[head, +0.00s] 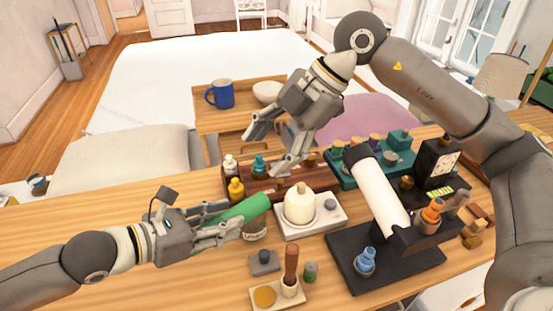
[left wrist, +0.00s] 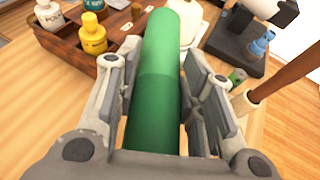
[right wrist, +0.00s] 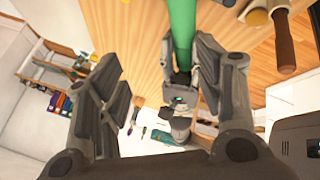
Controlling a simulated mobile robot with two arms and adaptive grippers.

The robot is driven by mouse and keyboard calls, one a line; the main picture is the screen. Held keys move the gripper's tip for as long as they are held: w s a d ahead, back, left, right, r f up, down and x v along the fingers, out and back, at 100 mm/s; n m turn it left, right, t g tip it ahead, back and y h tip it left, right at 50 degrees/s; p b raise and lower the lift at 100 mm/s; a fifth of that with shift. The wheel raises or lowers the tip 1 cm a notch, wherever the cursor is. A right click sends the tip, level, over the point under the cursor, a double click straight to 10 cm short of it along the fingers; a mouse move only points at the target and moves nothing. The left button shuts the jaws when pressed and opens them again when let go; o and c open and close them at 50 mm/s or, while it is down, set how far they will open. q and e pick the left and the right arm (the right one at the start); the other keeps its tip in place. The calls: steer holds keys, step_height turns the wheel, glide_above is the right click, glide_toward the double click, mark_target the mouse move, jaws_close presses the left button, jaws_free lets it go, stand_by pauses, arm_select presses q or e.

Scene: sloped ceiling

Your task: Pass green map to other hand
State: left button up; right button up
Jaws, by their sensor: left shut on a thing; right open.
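The green map (head: 243,210) is a rolled green tube. My left gripper (head: 228,222) is shut on it and holds it above the wooden table, with its free end pointing right in the head view. In the left wrist view the map (left wrist: 160,70) runs lengthwise between the fingers of my left gripper (left wrist: 160,95). My right gripper (head: 268,152) is open and empty, above and behind the map. In the right wrist view the map (right wrist: 183,28) shows beyond the spread fingers of my right gripper (right wrist: 160,85), apart from them.
A wooden tray (head: 290,190) with bottles stands behind the map. A white block with a cream jar (head: 300,207) is just right of the map's end. A black stand with a white roll (head: 378,190) is farther right. The front left tabletop is clear.

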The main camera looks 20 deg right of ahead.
mark_target(250, 203)
steer(key=shift+g+h, duration=0.3)
steer(key=shift+h, duration=0.4)
steer(key=x, duration=0.4)
steer(key=s+x, duration=0.1)
steer(key=x, duration=0.4)
steer(key=s+d+x, duration=0.1)
steer(key=x, duration=0.3)
steer(key=shift+w+a+f, duration=0.1)
steer(key=shift+a+f, duration=0.1)
steer(key=shift+f, duration=0.4)
steer(key=c, duration=0.9)
arm_select(q)
steer(key=o, duration=1)
arm_select(e)
steer(key=shift+c, duration=1)
arm_select(q)
steer(key=shift+o, duration=0.2)
